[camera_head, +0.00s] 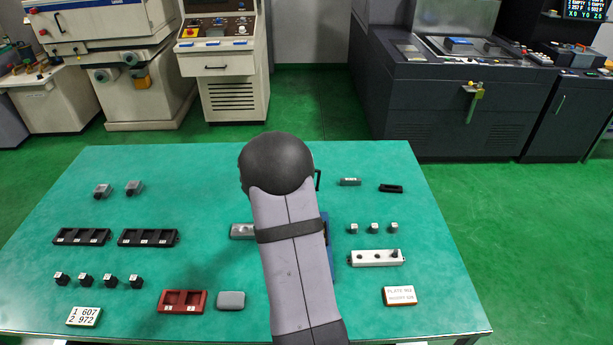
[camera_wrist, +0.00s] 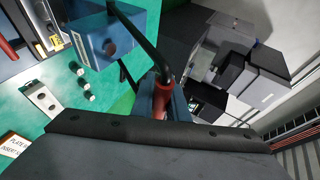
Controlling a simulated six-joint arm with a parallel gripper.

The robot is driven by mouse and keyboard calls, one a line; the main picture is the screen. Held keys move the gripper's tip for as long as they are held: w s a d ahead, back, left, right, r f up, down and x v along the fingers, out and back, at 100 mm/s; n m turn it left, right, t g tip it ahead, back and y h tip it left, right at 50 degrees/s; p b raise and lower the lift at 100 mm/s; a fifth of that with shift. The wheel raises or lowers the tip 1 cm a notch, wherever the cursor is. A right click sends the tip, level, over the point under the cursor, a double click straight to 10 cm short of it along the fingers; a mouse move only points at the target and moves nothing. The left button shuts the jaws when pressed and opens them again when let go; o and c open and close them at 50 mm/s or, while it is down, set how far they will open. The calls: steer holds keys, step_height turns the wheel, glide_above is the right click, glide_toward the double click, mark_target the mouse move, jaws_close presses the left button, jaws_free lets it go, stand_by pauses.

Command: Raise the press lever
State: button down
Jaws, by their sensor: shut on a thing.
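The blue press (camera_wrist: 112,38) shows at the upper left of the wrist view. Its black curved lever (camera_wrist: 146,46) reaches from the press toward my gripper (camera_wrist: 163,92) and ends in a red grip (camera_wrist: 162,104). The two fingers stand on either side of the red grip and are shut on it. In the head view, my arm covers most of the press; only a blue strip of it (camera_head: 326,231) shows at the arm's right side. The fingers and the red grip are hidden there.
The green table (camera_head: 200,200) holds a white block with holes (camera_head: 376,258), several small grey parts, black trays (camera_head: 81,237), a red tray (camera_head: 182,301) and a label plate (camera_head: 399,296). Machines stand behind it.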

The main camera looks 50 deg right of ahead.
steer(key=shift+s+a+f, duration=0.1)
steer(key=shift+f, duration=0.4)
stand_by(0.8)
steer(key=c, duration=2)
jaws_free()
steer(key=shift+o, duration=1.4)
steer(key=shift+w+d, duration=0.25)
steer(key=shift+d, duration=0.05)
steer(key=shift+s+a+r, duration=0.1)
steer(key=shift+a+r, duration=0.1)
steer(key=shift+r, duration=0.05)
steer(key=b+v, duration=0.2)
steer(key=v, duration=0.5)
